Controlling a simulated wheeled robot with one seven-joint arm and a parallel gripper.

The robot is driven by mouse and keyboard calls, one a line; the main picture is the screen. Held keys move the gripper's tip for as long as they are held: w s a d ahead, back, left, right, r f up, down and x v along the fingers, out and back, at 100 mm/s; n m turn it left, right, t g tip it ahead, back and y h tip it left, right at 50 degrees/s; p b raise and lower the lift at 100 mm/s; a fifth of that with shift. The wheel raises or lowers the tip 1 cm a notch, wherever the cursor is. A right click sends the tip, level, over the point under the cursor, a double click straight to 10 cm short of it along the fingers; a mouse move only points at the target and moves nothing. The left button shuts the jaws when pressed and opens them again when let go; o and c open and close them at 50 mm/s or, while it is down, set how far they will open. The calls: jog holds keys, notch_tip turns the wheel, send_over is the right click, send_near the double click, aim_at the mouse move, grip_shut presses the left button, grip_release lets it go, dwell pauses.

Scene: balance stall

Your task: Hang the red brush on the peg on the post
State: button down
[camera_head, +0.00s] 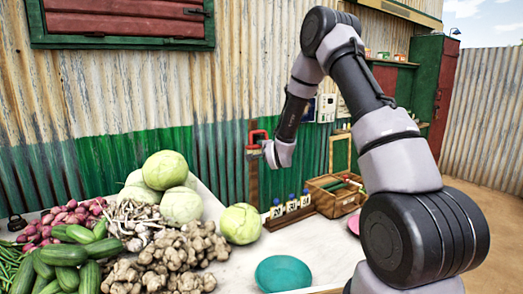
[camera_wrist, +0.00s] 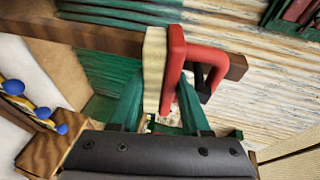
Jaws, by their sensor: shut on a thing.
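The red brush (camera_wrist: 176,58) is between the two green fingers of my gripper (camera_wrist: 160,78) in the wrist view, with its pale bristle block on the left and a red looped handle on the right. The brown post (camera_wrist: 232,66) runs across behind it. A dark piece shows in the handle's opening; I cannot tell whether it is the peg passing through. In the head view the red brush (camera_head: 257,134) is at the upper part of the post (camera_head: 253,185), with my gripper (camera_head: 263,149) beside it. The peg is not clearly visible there.
Below stands a white counter with cabbages (camera_head: 165,170), ginger (camera_head: 185,255), cucumbers (camera_head: 65,254), a teal plate (camera_head: 283,273), blue-topped number blocks (camera_head: 291,208) and a wooden box (camera_head: 335,193). A corrugated wall (camera_head: 110,95) is close behind the post.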

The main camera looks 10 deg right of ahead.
dwell(0.3)
jog(key=shift+c, duration=1.4)
grip_release()
jog(key=v, duration=1.1)
jog(key=s+d+r+n+g, duration=0.2)
jog(key=s+r+n, duration=0.1)
jog(key=s+r, duration=0.35)
jog(key=s+d+r+n+g, duration=0.25)
jog(key=s+r, duration=0.25)
jog(key=r, duration=0.3)
jog(key=s+r+n+g, duration=0.2)
jog(key=s+n, duration=0.1)
jog(key=s, duration=0.9)
jog(key=s+r+n+g, duration=0.2)
jog(key=s+r+n, duration=0.1)
jog(key=s, duration=0.8)
jog(key=shift+s+d+n+y, duration=0.3)
jog(key=shift+s+d+n, duration=0.05)
jog(key=shift+s, duration=0.05)
